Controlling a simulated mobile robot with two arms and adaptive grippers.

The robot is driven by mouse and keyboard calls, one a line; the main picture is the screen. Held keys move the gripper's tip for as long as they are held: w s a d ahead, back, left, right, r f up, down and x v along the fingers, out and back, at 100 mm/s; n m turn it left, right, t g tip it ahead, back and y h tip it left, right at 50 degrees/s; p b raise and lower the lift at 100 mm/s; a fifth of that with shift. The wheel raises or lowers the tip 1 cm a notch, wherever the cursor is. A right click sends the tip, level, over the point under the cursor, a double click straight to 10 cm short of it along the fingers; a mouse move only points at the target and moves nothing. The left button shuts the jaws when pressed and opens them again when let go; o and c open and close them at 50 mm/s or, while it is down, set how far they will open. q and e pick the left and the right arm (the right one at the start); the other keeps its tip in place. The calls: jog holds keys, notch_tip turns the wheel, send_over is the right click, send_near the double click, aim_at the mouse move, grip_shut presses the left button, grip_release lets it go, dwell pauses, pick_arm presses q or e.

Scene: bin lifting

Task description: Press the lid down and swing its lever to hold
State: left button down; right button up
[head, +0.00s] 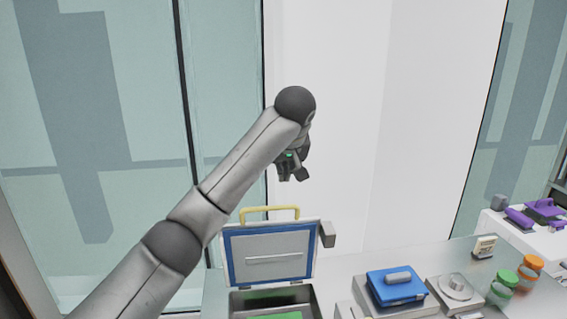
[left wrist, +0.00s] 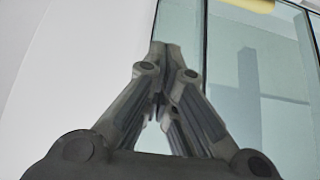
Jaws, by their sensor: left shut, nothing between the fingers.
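The lid (head: 241,258) stands open and upright at the back of a grey box (head: 236,304). Its inner face has a blue border, and a yellow handle (head: 270,211) rises from its top edge. A dark grey block (head: 328,235) sits at the lid's right edge; I cannot tell whether it is the lever. Something green lies inside the box. My left gripper (head: 293,178) hangs above the lid and a little to its right, apart from it. Its fingers are closed together and empty in the left wrist view (left wrist: 167,50). My right gripper is not in view.
A blue case (head: 395,290) on a pale base stands right of the box. Beside it are a round metal piece on a block (head: 456,289), a green-lidded jar (head: 503,285) and an orange-lidded jar (head: 529,268). Purple items (head: 545,208) lie on another table at far right.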

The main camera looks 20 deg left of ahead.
pick_arm(q)
notch_tip(320, 180, down, 7)
jog(key=p, duration=0.4)
jog(key=shift+w+a+r+p, duration=0.15)
jog(key=shift+w+r+p, duration=0.05)
jog(key=shift+p, duration=0.2)
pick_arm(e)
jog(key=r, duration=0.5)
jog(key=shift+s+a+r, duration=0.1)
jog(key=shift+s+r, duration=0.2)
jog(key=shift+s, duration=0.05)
